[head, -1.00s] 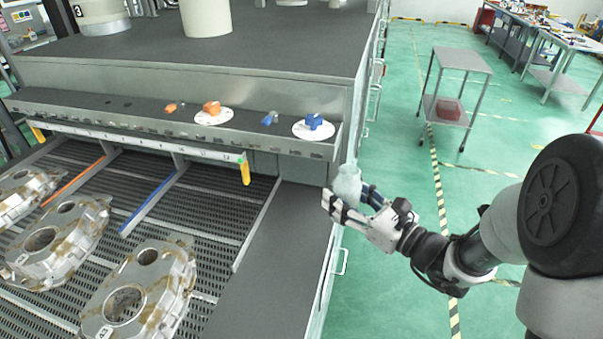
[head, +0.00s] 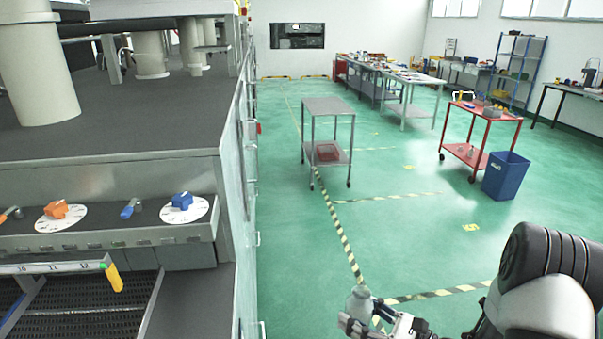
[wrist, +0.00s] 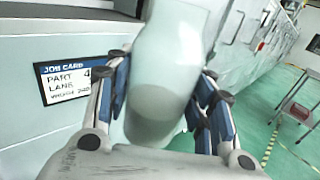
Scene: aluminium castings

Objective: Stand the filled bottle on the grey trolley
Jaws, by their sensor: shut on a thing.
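My gripper (head: 372,325) is shut on the bottle (head: 360,301), low at the bottom of the head view, to the right of the machine. In the wrist view the bottle (wrist: 165,85) is pale and translucent, with a greyish fill in its lower part, slightly tilted in the picture between the blue-padded fingers of my gripper (wrist: 165,105). The grey trolley (head: 328,108) stands on the green floor ahead, well away from my gripper. Its top is bare. A red box (head: 327,152) sits on its lower shelf. Part of the trolley also shows at the right edge of the wrist view (wrist: 300,88).
The machine (head: 120,170) with orange and blue knobs fills the left side. A red trolley (head: 485,118) and a blue bin (head: 506,175) stand to the right. Workbenches line the back. The green floor (head: 290,230) between me and the grey trolley is open, with striped tape. A job card (wrist: 70,80) is on the panel.

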